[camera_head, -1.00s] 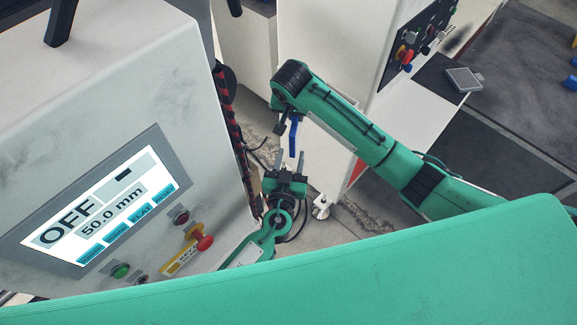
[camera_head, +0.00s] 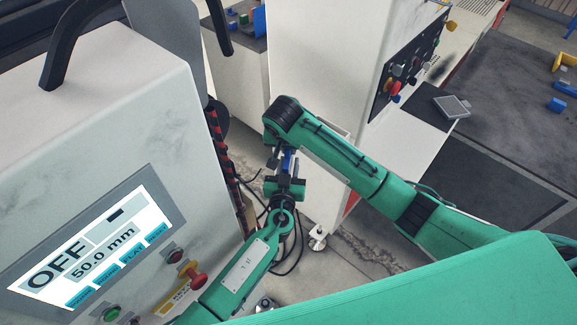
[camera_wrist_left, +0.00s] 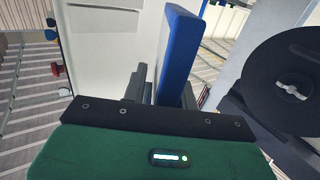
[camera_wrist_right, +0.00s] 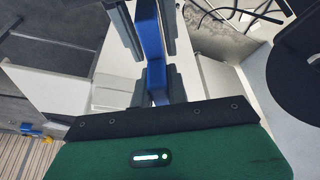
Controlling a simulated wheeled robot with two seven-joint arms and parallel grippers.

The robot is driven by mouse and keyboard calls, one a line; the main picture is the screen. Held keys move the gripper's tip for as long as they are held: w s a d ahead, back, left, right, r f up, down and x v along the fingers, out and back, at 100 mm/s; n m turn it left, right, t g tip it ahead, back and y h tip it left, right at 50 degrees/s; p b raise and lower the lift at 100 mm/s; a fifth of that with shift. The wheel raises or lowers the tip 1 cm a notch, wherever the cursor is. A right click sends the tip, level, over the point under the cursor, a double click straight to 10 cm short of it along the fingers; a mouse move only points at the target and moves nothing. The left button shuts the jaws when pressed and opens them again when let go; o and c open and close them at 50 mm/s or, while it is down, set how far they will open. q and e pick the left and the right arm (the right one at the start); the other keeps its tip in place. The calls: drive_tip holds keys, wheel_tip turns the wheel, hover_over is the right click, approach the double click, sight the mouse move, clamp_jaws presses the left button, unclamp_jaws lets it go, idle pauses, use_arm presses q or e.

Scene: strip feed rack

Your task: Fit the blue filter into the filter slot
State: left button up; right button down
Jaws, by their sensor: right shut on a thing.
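The blue filter (camera_head: 288,160) is a long narrow blue piece between my two grippers, mostly hidden by them in the head view. My right gripper (camera_wrist_right: 156,82) is shut on it; its arm comes in from the right. My left gripper (camera_wrist_left: 165,85) reaches up from below, its fingers on either side of the filter's other end. The filter (camera_wrist_left: 180,58) rises between them in the left wrist view, with a slight gap at the left finger. The left fingers also show at the top of the right wrist view. I cannot make out the filter slot.
A grey machine with a lit screen (camera_head: 95,250) reading OFF and 50.0 mm stands at the left, with a red button (camera_head: 193,277). A white cabinet (camera_head: 325,60) with a knob panel (camera_head: 408,68) stands behind the arms. Cables lie on the floor below.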

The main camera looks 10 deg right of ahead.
use_arm(q)
clamp_jaws()
use_arm(e)
drive_tip(key=c, duration=1.3)
unclamp_jaws()
